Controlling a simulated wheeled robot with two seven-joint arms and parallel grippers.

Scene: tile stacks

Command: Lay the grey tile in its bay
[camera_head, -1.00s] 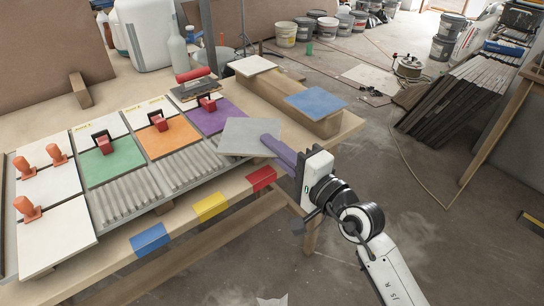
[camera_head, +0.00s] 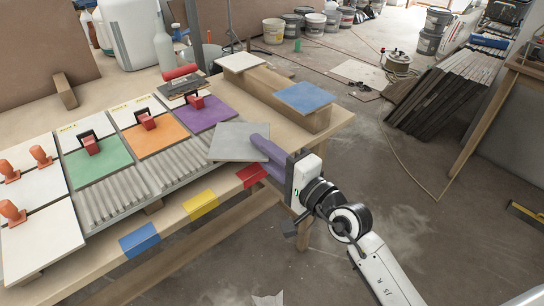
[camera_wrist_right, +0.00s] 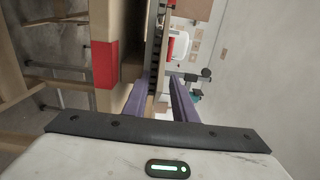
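The grey tile (camera_head: 240,142) lies askew over the bay below the purple tile (camera_head: 207,113) in the head view. Its edges do not line up with the neighbouring bays, and I cannot tell if it rests flat on the ridges. My right gripper (camera_head: 262,158) is at the tile's right edge, one purple finger above it and one lower down. In the right wrist view the fingers (camera_wrist_right: 158,92) stand apart, with a gap wider than the tile is thick. The bay under the tile is mostly hidden. My left gripper is not in view.
Ridged bays (camera_head: 115,192) lie to the left, below the green tile (camera_head: 97,160) and orange tile (camera_head: 155,137). Red-handled tools stand on the tiles. A blue tile (camera_head: 306,97) sits on a raised block behind. The bench's front edge has a red band (camera_head: 250,175).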

